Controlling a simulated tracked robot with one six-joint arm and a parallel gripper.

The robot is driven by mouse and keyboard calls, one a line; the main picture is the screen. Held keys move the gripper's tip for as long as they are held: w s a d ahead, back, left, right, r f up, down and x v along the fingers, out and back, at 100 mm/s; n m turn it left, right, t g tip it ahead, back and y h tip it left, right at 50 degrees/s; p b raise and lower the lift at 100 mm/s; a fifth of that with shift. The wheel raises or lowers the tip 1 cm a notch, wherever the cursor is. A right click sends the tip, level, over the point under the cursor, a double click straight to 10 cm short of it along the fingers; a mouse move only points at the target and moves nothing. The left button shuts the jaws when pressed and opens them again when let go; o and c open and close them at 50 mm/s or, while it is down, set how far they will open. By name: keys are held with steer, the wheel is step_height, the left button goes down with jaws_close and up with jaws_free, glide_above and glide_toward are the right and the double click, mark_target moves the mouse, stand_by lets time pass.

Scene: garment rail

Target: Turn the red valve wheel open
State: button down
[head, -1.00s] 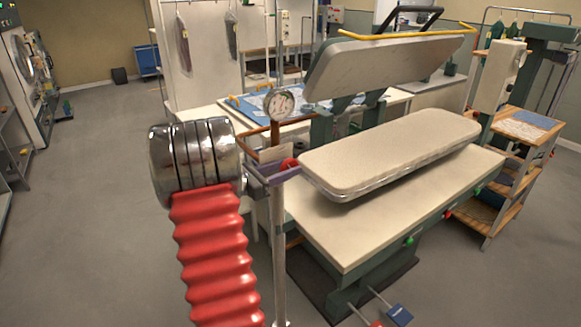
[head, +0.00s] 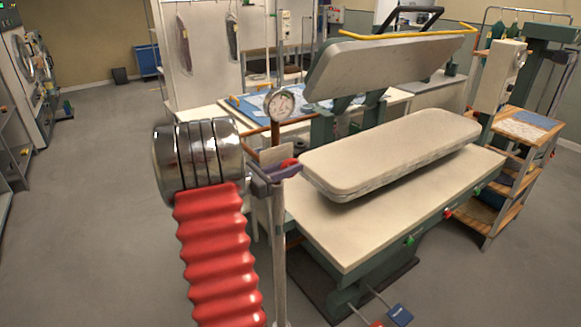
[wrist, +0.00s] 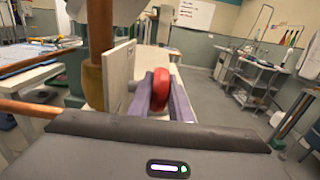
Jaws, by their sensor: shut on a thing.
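The red valve wheel (wrist: 160,88) shows nearly edge-on in the wrist view, between the two purple fingers of my gripper (wrist: 161,97). The fingers are shut on it, one on each side. In the head view only a small part of the red valve wheel (head: 289,163) shows above my gripper (head: 280,171). The wheel's turn angle cannot be read.
A round gauge (head: 280,104) stands on the copper pipe just above the wheel. A pale plate (wrist: 118,75) is close to the left of the fingers. The pressing machine's padded board (head: 390,150) is close on the right. Open floor (head: 90,200) lies left.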

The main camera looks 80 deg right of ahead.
steer(key=shift+d, duration=0.15)
steer(key=shift+w+a+f+g+h, duration=0.1)
steer(key=shift+a+f+g+h, duration=0.1)
steer(key=shift+g+h, duration=0.55)
steer(key=shift+a+g+h, duration=0.1)
steer(key=shift+g+h, duration=1.55)
steer(key=shift+h, duration=0.4)
steer(key=c, duration=1.6)
jaws_free()
steer(key=shift+r, duration=0.1)
